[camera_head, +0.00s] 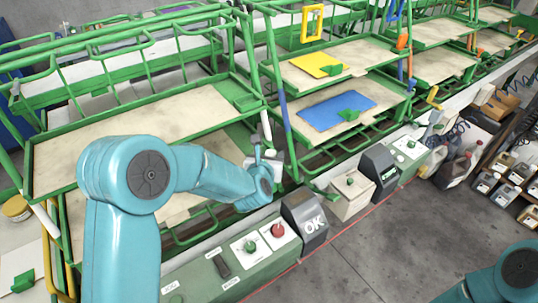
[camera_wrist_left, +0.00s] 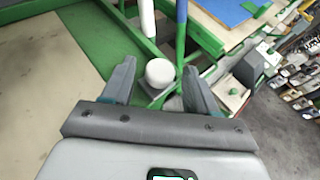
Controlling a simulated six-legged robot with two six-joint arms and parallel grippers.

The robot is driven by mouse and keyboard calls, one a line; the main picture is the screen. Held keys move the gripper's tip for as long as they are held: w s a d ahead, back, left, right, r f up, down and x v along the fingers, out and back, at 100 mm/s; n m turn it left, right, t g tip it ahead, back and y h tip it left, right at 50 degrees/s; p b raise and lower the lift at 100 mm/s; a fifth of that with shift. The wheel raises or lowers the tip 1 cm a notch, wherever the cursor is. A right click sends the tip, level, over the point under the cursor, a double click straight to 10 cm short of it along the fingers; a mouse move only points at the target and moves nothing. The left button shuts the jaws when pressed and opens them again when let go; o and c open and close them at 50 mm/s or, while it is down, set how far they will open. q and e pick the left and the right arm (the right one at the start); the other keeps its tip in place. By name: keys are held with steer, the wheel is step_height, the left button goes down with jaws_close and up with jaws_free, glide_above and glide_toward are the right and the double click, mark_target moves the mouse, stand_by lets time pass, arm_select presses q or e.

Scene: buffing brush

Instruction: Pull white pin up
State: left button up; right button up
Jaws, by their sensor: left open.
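A white round-topped pin (camera_wrist_left: 160,72) stands between the two fingers of my left gripper (camera_wrist_left: 158,82) in the left wrist view. The fingers are open on either side of it, with a visible gap. Its lower part is hard to make out against the green frame. In the head view my left gripper (camera_head: 268,152) is at the corner of the green rack, beside a white rod (camera_head: 266,125); the arm and gripper hide much of that spot. A white cylinder (camera_wrist_left: 147,18) also shows just beyond the pin. My right gripper is out of view.
Green racks (camera_head: 130,115) with beige shelves fill the left and back. A blue upright bar (camera_wrist_left: 181,25) stands close to the pin. A control panel with a red knob (camera_head: 278,230) and a box marked OK (camera_head: 306,222) lie in front.

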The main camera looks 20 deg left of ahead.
arm_select(q)
steer(key=shift+w+f, duration=0.15)
steer(key=c, duration=0.6)
jaws_close()
steer(key=shift+r+b, duration=0.4)
steer(key=shift+r, duration=1.05)
steer(key=shift+w+r, duration=0.1)
steer(key=shift+r, duration=0.2)
steer(key=o, duration=0.6)
jaws_free()
steer(key=shift+s+d+r, duration=0.1)
steer(key=shift+s, duration=0.1)
